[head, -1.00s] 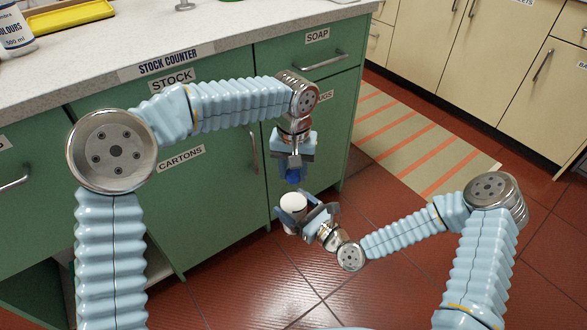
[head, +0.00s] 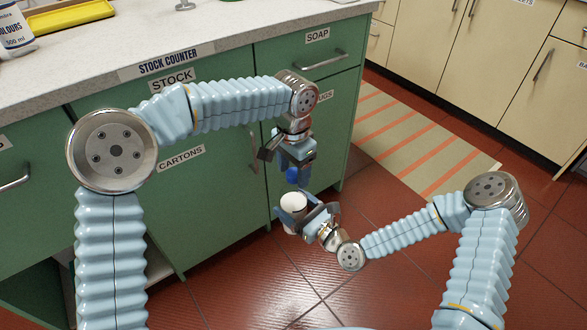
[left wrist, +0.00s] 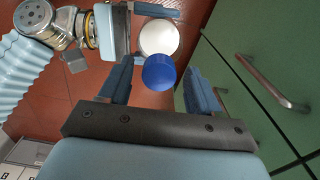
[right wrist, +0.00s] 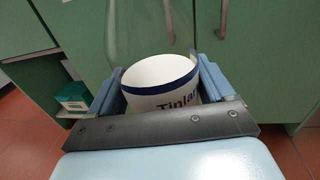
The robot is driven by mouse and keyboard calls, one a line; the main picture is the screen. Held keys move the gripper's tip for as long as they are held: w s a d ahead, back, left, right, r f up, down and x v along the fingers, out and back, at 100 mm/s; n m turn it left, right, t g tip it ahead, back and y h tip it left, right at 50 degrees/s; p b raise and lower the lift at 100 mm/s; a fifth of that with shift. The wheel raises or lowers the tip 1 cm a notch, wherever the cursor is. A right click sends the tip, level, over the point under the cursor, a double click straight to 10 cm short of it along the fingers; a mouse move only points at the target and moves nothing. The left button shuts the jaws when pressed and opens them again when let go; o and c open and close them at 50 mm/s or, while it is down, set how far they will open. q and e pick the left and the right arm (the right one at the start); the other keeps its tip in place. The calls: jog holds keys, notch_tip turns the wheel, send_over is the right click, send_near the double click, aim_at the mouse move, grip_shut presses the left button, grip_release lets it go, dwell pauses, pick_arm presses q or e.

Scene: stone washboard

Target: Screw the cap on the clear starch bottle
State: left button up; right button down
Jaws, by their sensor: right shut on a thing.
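The starch bottle (head: 293,201) has a white label with a navy band and part of a word, also in the right wrist view (right wrist: 160,78). Faint clear edges show above the label. My right gripper (head: 304,213) is shut on the bottle, a finger on either side. The blue cap (head: 292,175) is above the white part, at about the top of the clear part; whether it is seated on the threads is hidden. In the left wrist view the cap (left wrist: 159,72) is between my open left fingers (left wrist: 158,84), with gaps on both sides.
The green stock counter (head: 210,215) with drawers and metal handles stands close behind the grippers. On its top are a yellow tray (head: 70,15) and a white bottle (head: 15,32). A striped mat (head: 415,150) lies on the red tiled floor.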

pick_arm(q)
jog(key=shift+r, duration=0.1)
jog(key=shift+r, duration=2.2)
jog(key=shift+c, duration=0.2)
jog(key=shift+s+d+n, duration=0.1)
jog(key=shift+n, duration=0.7)
jog(key=n, duration=0.1)
jog(key=r+n, duration=0.1)
jog(key=n, duration=0.1)
notch_tip(320, 180, up, 2)
jog(key=n, duration=0.3)
jog(key=shift+r, duration=0.25)
